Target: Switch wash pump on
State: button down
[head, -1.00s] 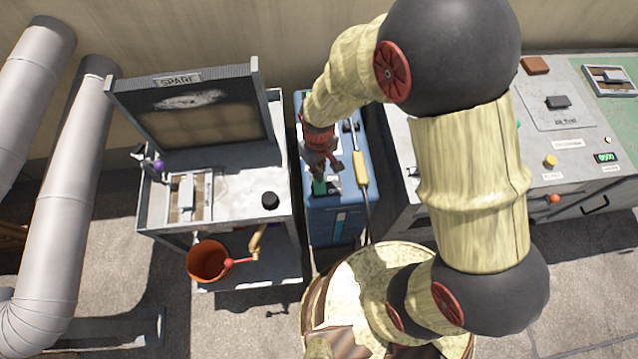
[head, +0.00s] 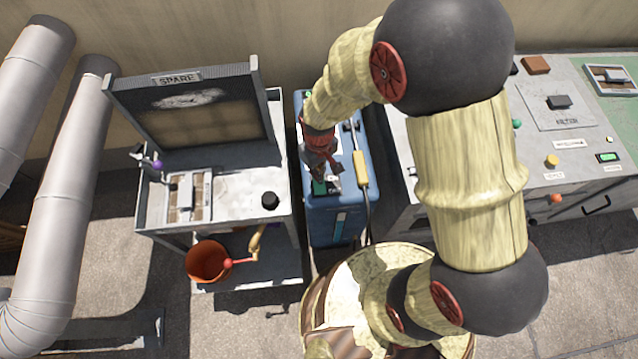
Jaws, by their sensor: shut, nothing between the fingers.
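The blue wash pump unit (head: 336,222) stands on the floor between the left bench and the right grey console. A green switch panel (head: 319,188) with a pale part beside it shows at the front of its top. My gripper (head: 324,176) is over the top of the unit, pointing down, close to the green panel. Its fingers are shut and empty. I cannot tell whether the fingertips touch the panel. The gripper and wrist hide part of the unit's top, and the switch's position is too small to tell.
A yellow-handled wand (head: 361,169) with a dark hose is on the unit's right side. The grey console (head: 585,130) is at right.

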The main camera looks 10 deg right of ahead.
jog(key=shift+f, duration=0.45)
dwell(0.3)
jog(key=shift+r+p, duration=2.8)
jog(key=shift+r, duration=0.75)
jog(key=s+d+g, duration=0.1)
jog(key=s, duration=0.3)
notch_tip(320, 180, up, 18)
jog(key=m+t, duration=0.2)
jog(key=m, duration=0.1)
send_over(325, 190)
jog(key=s+d, duration=0.5)
jog(key=s+d+r+m+t, duration=0.1)
jog(key=d+r+t, duration=0.1)
jog(key=r, duration=0.5)
jog(key=s+d+r+m+t, duration=0.1)
jog(key=s+d+r+t, duration=0.1)
jog(key=r, duration=0.5)
jog(key=shift+s+d+r+m+t, duration=0.2)
jog(key=shift+d+r+m+t, duration=0.1)
jog(key=shift+d, duration=0.55)
